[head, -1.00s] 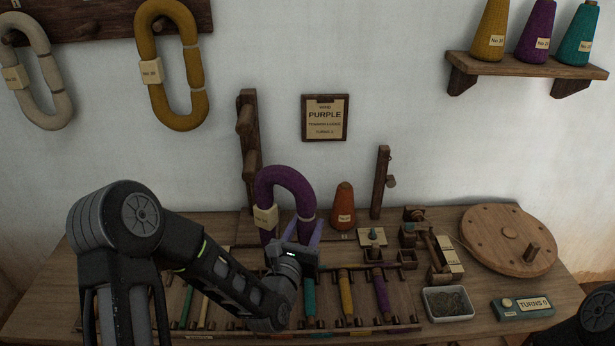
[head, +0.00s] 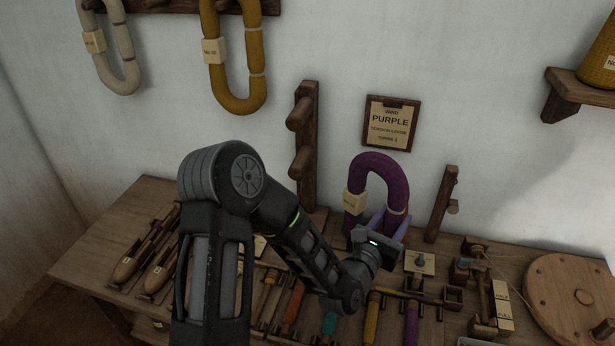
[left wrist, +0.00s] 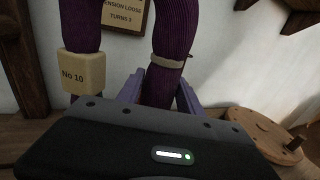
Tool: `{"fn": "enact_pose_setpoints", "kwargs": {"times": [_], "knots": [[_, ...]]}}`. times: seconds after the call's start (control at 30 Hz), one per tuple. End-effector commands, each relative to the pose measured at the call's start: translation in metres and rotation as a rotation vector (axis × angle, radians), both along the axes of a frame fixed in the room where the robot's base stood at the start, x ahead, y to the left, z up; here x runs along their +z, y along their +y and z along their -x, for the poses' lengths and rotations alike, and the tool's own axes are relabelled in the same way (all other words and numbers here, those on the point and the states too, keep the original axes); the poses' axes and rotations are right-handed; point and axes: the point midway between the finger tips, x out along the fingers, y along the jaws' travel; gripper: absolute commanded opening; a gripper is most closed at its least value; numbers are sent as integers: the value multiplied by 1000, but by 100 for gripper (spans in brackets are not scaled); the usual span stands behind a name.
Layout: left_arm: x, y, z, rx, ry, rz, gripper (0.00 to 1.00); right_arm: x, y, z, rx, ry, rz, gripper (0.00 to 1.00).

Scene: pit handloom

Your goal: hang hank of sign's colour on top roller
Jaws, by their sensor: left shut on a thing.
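The sign (head: 390,122) on the wall reads PURPLE; its lower part shows in the left wrist view (left wrist: 122,14). My left gripper (head: 385,222) is shut on one leg of the purple hank (head: 383,165). The hank stands upright as an arch above the bench, below the sign, with its label facing forward. The left wrist view shows the purple leg (left wrist: 172,45) between the fingers (left wrist: 160,92). The wooden post left of the hank carries a top roller (head: 299,114) and a lower roller (head: 300,162). Both rollers are bare. My right gripper is out of view.
A cream hank (head: 122,55) and a mustard hank (head: 252,70) hang at upper left. A short post (head: 441,205) stands right of the purple hank. Coloured bobbins (head: 371,318), shuttles (head: 140,255) and a round wooden wheel (head: 570,300) crowd the bench (head: 90,262).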

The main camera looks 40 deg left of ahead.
Motion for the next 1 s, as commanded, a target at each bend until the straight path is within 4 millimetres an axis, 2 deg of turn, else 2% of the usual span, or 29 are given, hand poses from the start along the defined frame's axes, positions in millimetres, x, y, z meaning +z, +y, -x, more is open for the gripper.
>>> {"fn": "enact_pose_setpoints", "kwargs": {"times": [0.17, 0.3, 0.43, 0.53, 0.67, 0.8, 1.0], "knots": [[-2, -1, -4, -3, -7, -5, 0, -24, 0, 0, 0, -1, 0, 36], [10, 9, -12, 25, -12, -17, 0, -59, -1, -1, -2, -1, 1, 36], [34, 34, -16, 110, -18, -30, 0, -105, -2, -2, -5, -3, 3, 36], [59, 66, -11, 219, -25, -31, 0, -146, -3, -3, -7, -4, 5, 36], [91, 112, 12, 376, -31, -16, 0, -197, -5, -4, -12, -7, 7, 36], [111, 157, 50, 516, -24, -1, 0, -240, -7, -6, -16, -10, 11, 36], [115, 193, 88, 595, -7, 1, 0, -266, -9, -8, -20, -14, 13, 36]]}}
